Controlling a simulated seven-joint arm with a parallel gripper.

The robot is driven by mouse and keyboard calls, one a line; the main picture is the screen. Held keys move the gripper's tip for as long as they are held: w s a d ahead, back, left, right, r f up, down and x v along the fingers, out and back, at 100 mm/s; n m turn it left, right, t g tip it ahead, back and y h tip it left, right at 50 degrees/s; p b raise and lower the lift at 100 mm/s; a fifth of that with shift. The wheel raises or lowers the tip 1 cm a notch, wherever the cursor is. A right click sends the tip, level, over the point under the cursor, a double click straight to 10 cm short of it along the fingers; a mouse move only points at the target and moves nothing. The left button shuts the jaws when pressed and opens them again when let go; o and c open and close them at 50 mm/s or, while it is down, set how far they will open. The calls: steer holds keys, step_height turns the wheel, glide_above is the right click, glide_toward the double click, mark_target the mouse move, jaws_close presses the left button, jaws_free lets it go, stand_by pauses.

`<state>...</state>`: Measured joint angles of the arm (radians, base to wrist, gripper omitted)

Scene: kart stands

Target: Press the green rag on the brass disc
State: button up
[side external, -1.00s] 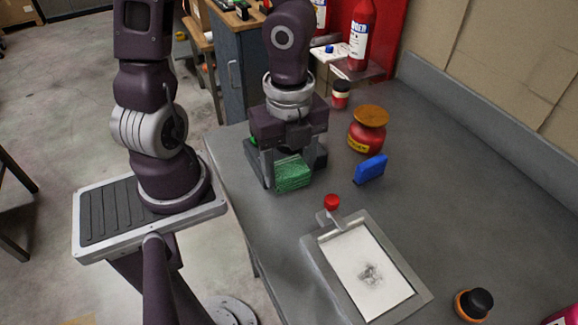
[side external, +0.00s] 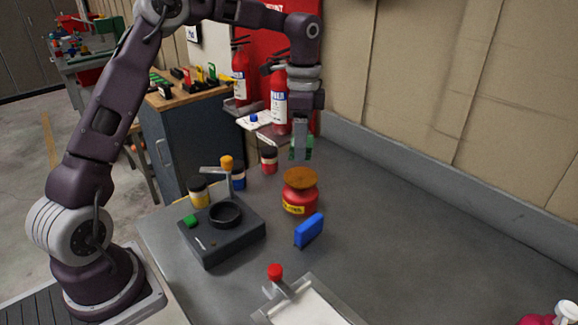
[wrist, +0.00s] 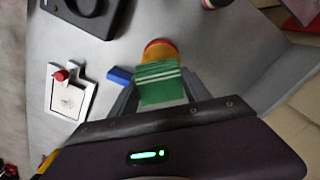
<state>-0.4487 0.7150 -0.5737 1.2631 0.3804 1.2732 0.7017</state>
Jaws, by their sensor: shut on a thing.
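My gripper (side external: 301,150) is shut on the green rag (side external: 308,146) and points down. It holds the rag in the air above the brass disc (side external: 300,178), with a gap visible in the side view. The disc is the round orange-brown top of a red pot (side external: 297,201) standing on the grey table. In the wrist view the striped green rag (wrist: 160,84) is between the fingers. It covers part of the brass disc (wrist: 158,52) behind it.
A blue block (side external: 309,230) stands close in front of the pot. A dark box with a ring (side external: 208,238) is to the left, with small jars behind it. A red-knobbed clipboard (side external: 312,306) lies nearer. Fire extinguishers (side external: 279,100) stand behind. The table's right side is mostly clear.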

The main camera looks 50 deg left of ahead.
mark_target(301, 177)
steer(key=shift+w+f, duration=0.1)
steer(key=shift+f, duration=2.85)
steer(key=shift+f, duration=1.15)
steer(key=shift+r, duration=3.55)
